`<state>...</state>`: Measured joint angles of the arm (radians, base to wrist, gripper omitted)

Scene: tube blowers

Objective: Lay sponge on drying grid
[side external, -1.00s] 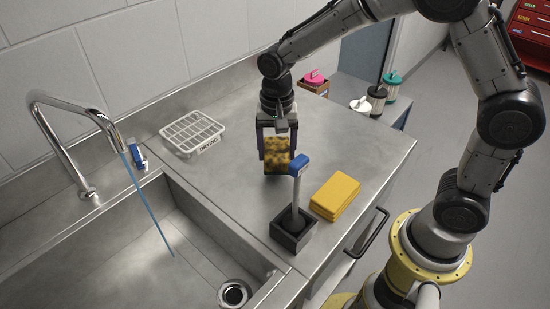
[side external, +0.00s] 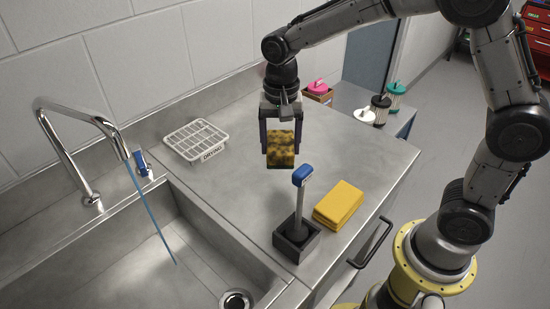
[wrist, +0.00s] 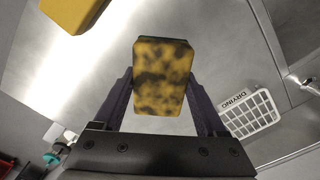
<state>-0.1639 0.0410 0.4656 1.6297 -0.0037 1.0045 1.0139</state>
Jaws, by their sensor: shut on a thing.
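The sponge (side external: 281,150) is yellow with dark stains and a dark layer on one side. My gripper (side external: 282,146) is shut on it and holds it upright above the counter. In the wrist view the sponge (wrist: 162,78) sits between the two purple fingers of my gripper (wrist: 163,95). The drying grid (side external: 197,138) is a white wire rack with a "DRYING" label, flat on the counter to the left of my gripper and near the wall. It also shows at the right of the wrist view (wrist: 248,112). The grid is empty.
A blue-headed brush (side external: 300,178) stands in a dark square holder (side external: 297,243) in front of my gripper. Folded yellow cloths (side external: 339,202) lie to its right. The sink (side external: 160,240) with a running tap (side external: 75,140) is at left. The counter between gripper and grid is clear.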

